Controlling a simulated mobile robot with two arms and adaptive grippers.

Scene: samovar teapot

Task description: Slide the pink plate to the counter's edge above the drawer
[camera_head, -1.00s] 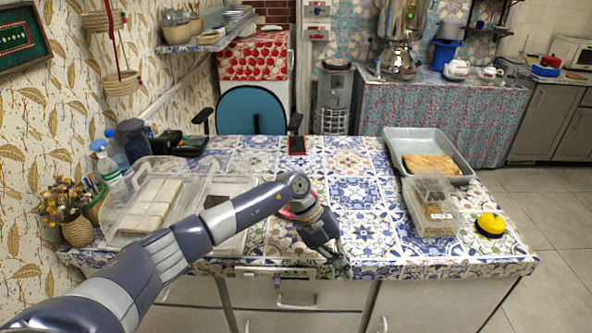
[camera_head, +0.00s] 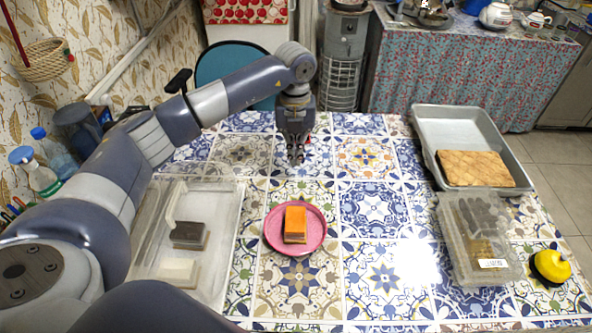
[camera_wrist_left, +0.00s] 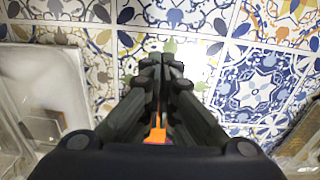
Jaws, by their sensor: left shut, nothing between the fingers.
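The pink plate (camera_head: 317,235) lies on the tiled counter (camera_head: 375,240), near the middle in the head view. An orange block-like piece (camera_head: 295,222) with layered sides sits on it. My left gripper (camera_head: 296,158) is shut and empty, above the counter on the far side of the plate. In the left wrist view the shut fingers (camera_wrist_left: 162,62) point down over the tiles, and a bit of the orange piece (camera_wrist_left: 157,134) shows between them; the plate is mostly hidden there. The drawer is out of view. My right gripper is not in view.
A clear container (camera_head: 222,262) with a dark and a pale block stands left of the plate. On the right are a grey tray (camera_head: 427,125) with a flat brown slab (camera_head: 476,169), a clear box (camera_head: 478,262) and a yellow round object (camera_head: 550,267). Tiles between are clear.

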